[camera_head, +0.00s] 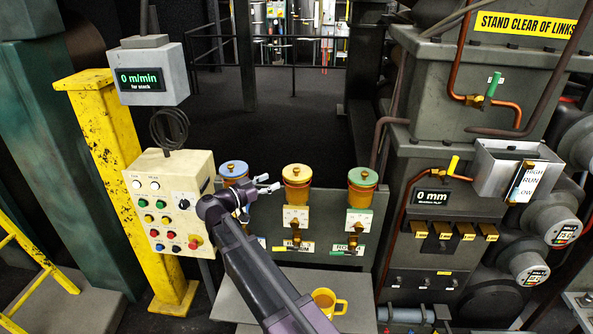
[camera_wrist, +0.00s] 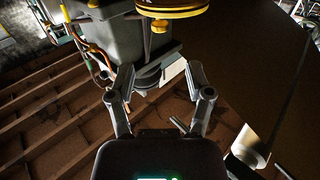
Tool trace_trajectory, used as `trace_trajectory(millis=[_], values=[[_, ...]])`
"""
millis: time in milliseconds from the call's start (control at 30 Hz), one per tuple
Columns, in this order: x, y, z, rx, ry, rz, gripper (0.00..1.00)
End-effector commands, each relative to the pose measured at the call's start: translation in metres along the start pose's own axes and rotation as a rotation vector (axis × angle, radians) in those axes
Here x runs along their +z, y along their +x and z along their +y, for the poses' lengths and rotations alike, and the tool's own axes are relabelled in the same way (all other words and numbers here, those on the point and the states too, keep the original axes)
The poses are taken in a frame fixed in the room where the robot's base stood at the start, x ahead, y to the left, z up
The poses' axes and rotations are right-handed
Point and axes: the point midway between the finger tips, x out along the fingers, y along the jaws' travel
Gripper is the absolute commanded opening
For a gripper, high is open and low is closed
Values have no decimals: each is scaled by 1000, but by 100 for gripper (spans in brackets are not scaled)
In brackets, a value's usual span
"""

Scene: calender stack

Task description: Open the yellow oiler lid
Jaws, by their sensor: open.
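The yellow oiler (camera_head: 297,190) stands in the middle of a row of three, with its round yellow lid (camera_head: 297,172) seated on top. My gripper (camera_head: 268,183) is just left of it, at about lid height, between the blue and yellow oilers. The fingers point right toward the yellow oiler and appear apart from it. In the wrist view my gripper (camera_wrist: 152,70) is open with nothing between its fingers. A round yellow part (camera_wrist: 172,8), probably the oiler's lid, shows at the top edge, beyond the fingertips and cut off by the frame.
The blue-lidded oiler (camera_head: 234,171) is close behind my gripper, partly hidden by my arm. The green-lidded oiler (camera_head: 363,180) stands to the right. A yellow mug (camera_head: 328,302) sits on the grey table (camera_head: 285,280) below. A button box (camera_head: 170,205) stands at left.

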Motion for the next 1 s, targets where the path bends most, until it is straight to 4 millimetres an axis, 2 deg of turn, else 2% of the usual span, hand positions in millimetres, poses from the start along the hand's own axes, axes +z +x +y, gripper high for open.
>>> trace_trajectory(millis=[400, 600, 800, 1000], values=[[0, 63, 0, 3, 0, 0, 66], [0, 88, 0, 1, 0, 0, 66], [0, 101, 0, 0, 0, 0, 66], [0, 104, 0, -1, 0, 0, 66]])
